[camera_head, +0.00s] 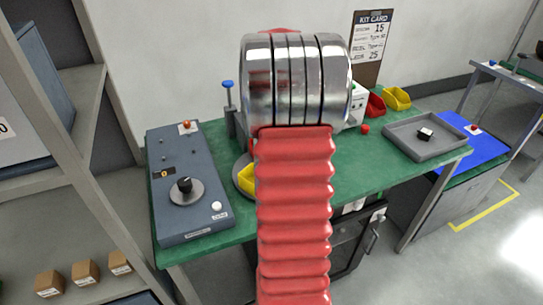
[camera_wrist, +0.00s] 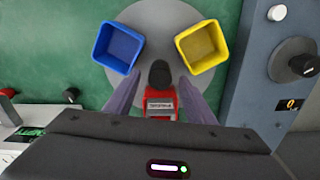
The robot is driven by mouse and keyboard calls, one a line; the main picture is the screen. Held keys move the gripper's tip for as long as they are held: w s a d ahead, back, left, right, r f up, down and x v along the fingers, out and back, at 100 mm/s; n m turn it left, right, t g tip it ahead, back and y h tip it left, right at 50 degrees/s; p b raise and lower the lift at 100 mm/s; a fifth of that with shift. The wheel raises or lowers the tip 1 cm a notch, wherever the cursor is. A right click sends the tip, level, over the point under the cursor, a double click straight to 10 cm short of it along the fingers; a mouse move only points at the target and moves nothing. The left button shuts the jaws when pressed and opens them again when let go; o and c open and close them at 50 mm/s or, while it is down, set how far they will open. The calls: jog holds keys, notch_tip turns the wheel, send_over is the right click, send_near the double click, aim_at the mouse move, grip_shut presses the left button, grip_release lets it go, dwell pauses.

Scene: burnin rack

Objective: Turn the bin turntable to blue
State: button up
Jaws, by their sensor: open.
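The bin turntable (camera_wrist: 150,22) is a grey disc on the green bench, seen from above in the wrist view. A blue bin (camera_wrist: 118,48) sits on its left and a yellow bin (camera_wrist: 202,46) on its right. A dark knob (camera_wrist: 160,73) stands near its middle. In the head view my arm hides most of the turntable (camera_head: 239,176).
A blue-grey control box (camera_head: 165,222) with a dial and buttons stands left on the green bench (camera_head: 345,180). Red and yellow bins (camera_head: 397,98) sit at the back. A shelf rack stands at far left.

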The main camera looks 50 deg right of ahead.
jog(key=shift+f, duration=2.4)
jog(key=shift+c, duration=0.5)
grip_shut()
